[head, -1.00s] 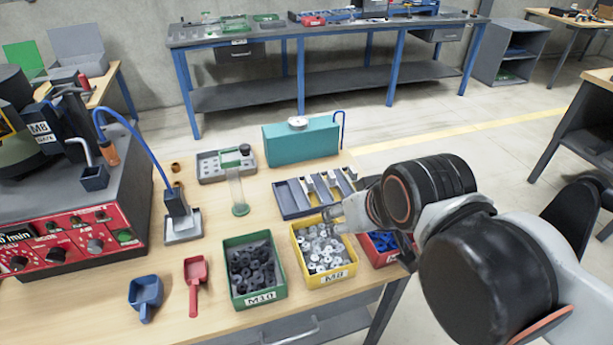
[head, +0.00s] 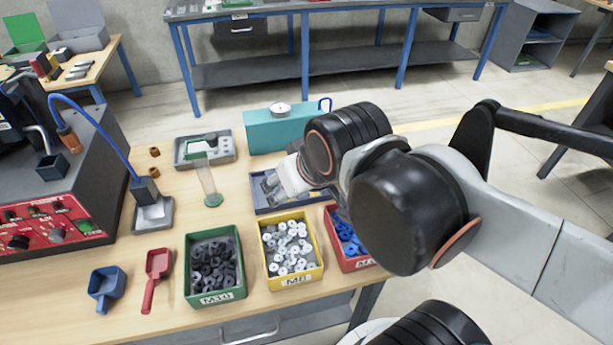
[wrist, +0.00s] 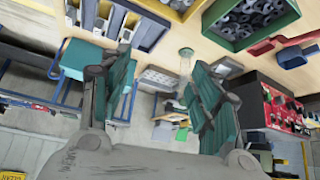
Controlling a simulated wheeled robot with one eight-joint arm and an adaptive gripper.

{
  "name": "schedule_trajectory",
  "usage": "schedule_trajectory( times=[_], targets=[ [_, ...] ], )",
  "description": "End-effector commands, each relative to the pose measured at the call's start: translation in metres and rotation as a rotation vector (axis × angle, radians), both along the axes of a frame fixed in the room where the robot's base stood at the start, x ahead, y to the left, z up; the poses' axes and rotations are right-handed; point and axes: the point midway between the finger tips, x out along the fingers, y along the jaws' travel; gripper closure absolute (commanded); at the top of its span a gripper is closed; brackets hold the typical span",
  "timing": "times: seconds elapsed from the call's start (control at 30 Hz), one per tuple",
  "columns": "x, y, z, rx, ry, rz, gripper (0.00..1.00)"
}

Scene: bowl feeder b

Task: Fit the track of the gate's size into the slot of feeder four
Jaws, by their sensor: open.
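My gripper (head: 268,188) is open and empty, above the left part of a dark blue tray (head: 262,207). My gripper and arm hide most of the tray in the head view. In the wrist view, grey tracks (wrist: 117,18) lie side by side in the tray at the upper left, off to the side of the spread green-padded fingers (wrist: 160,88). The feeder (head: 85,165) with its red control panel (head: 50,228) stands at the left, partly out of view. Its slot and gate cannot be made out, and no size label on it is readable now.
Green M10 (head: 215,296), yellow M8 (head: 295,282) and red (head: 350,264) bins line the front. A clear cylinder (head: 207,182), grey plate (head: 188,160) and teal box (head: 250,130) stand behind. Blue (head: 106,285) and red (head: 157,268) scoops lie front left.

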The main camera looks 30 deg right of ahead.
Motion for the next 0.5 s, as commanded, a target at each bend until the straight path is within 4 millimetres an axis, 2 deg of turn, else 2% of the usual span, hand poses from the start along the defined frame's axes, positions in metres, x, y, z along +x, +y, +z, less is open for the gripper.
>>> schedule_trajectory(
  times=[0.27,0.5],
  targets=[
    [0.013,-0.004,0.01,-0.005,0.027,-0.004,0.43],
    [0.032,-0.011,0.021,-0.012,0.065,-0.01,0.43]
  ],
)
